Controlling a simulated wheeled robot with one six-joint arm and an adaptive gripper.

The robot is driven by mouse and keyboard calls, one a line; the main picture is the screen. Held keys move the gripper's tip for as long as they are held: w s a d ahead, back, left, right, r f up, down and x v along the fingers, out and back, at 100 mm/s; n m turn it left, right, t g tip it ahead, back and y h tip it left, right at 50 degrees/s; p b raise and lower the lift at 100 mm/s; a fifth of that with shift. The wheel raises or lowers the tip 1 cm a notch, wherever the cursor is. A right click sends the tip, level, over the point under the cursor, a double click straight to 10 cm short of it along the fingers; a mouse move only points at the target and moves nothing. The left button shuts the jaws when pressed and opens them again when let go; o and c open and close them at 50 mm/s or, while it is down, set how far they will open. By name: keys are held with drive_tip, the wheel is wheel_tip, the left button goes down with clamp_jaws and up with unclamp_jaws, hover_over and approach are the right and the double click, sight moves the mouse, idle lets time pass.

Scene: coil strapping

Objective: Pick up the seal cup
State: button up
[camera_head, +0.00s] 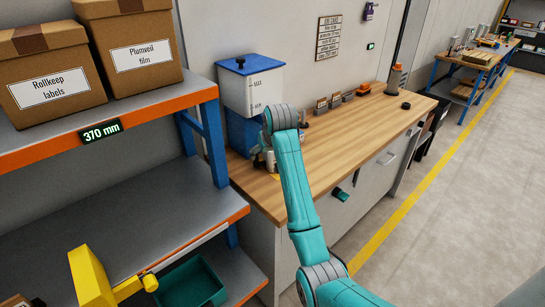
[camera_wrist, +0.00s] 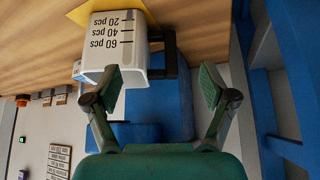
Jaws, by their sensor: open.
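The seal cup (camera_wrist: 112,42) is white with printed lines for 20, 40 and 60 pcs and a dark handle (camera_wrist: 168,55). In the wrist view, which is upside down, it stands on a yellow mat (camera_wrist: 82,13) on the wooden worktop. My gripper (camera_wrist: 160,88) is open and empty, its fingers spread. The left fingertip overlaps the cup's rim in the picture, and the handle shows beyond the gap between the fingers. I cannot tell if they touch. In the head view my arm hides much of the gripper and cup.
A blue and white dispenser (camera_head: 250,90) stands on the worktop (camera_head: 345,130) close behind my gripper. A shelf rack with boxes (camera_head: 50,85) is at left.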

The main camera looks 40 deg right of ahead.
sight(269, 160)
drive_tip(key=shift+w+d+f, duration=0.45)
drive_tip(key=shift+w+f, duration=0.25)
drive_tip(key=shift+w, duration=0.55)
drive_tip(key=shift+w+d+f, duration=0.45)
drive_tip(key=shift+w+f, duration=0.3)
drive_tip(key=shift+w, duration=0.55)
drive_tip(key=shift+w+d+f, duration=0.45)
drive_tip(key=shift+w+f, duration=0.25)
drive_tip(key=shift+w, duration=0.55)
clamp_jaws()
drive_tip(key=shift+r, duration=0.2)
